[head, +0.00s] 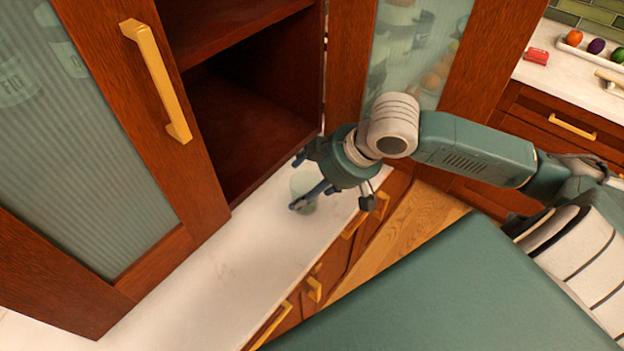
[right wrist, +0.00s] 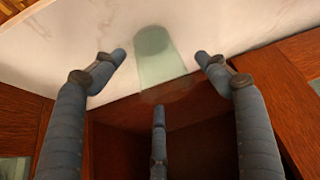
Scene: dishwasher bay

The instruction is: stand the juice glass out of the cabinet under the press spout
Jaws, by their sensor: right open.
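The juice glass (head: 304,184) is a pale green, see-through glass on the white counter in front of the open cabinet (head: 245,125). It also shows in the right wrist view (right wrist: 155,52), between the finger tips, with clear gaps at both sides. My right gripper (head: 299,180) is open beside the glass, its blue fingers spread on either side of it. In the head view the gripper partly covers the glass. The press spout is not in view. My left gripper is not in view.
The white counter (head: 200,290) is clear left of the glass. A cabinet door with ribbed glass (head: 80,130) stands open on the left, and another door (head: 415,50) stands behind my right arm. A tray of fruit (head: 590,46) and a red item (head: 537,56) lie at far right.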

